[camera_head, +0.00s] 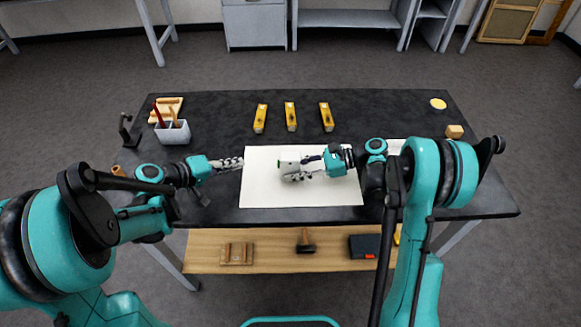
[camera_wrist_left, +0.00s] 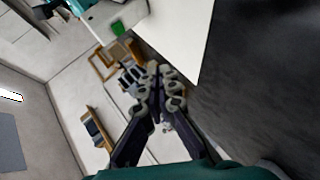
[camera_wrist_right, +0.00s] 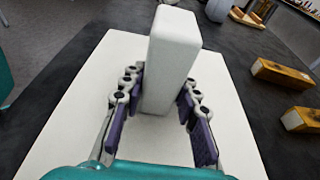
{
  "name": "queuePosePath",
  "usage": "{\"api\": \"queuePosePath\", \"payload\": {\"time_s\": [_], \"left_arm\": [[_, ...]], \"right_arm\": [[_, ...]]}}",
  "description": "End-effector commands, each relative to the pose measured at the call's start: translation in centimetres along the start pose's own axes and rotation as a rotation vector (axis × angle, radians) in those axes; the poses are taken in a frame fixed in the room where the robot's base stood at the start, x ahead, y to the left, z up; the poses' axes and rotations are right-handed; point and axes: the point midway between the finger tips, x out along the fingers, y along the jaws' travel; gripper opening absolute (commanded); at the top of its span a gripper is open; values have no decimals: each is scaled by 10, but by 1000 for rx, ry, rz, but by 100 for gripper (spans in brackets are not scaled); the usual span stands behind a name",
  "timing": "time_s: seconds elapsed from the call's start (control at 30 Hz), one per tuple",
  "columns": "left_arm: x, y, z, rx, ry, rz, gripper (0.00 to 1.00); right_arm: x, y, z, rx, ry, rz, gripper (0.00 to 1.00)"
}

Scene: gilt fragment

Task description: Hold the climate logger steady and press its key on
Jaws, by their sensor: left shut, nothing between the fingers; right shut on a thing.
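The climate logger (camera_head: 287,167) is a white box over the white sheet (camera_head: 262,196). Its green key (camera_head: 280,163) is on the end facing left; the green key (camera_wrist_left: 117,28) also shows in the left wrist view. My right gripper (camera_head: 296,172) is shut on the logger; in the right wrist view the fingers flank the white box (camera_wrist_right: 170,65) on both sides. The key is hidden there. My left gripper (camera_head: 240,162) is shut and empty at the sheet's left edge, apart from the logger. Its closed fingertips (camera_wrist_left: 167,88) show in the left wrist view.
Three yellow blocks (camera_head: 290,116) lie behind the sheet. A yellow disc (camera_head: 438,103) and a small wooden block (camera_head: 454,131) lie at the right. A lower shelf (camera_head: 275,264) holds several objects.

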Motion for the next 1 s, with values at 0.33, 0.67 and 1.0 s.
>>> {"api": "queuePosePath", "payload": {"time_s": [0.33, 0.67, 1.0], "left_arm": [[14, 6, 3, -12, 4, 45, 0], [46, 32, 27, -12, 4, 44, 0], [62, 44, 37, -13, 6, 42, 0]], "right_arm": [[0, 0, 0, 0, 1, 0, 14], [0, 0, 0, 0, 1, 1, 14], [0, 0, -1, 0, 2, 1, 14]]}}
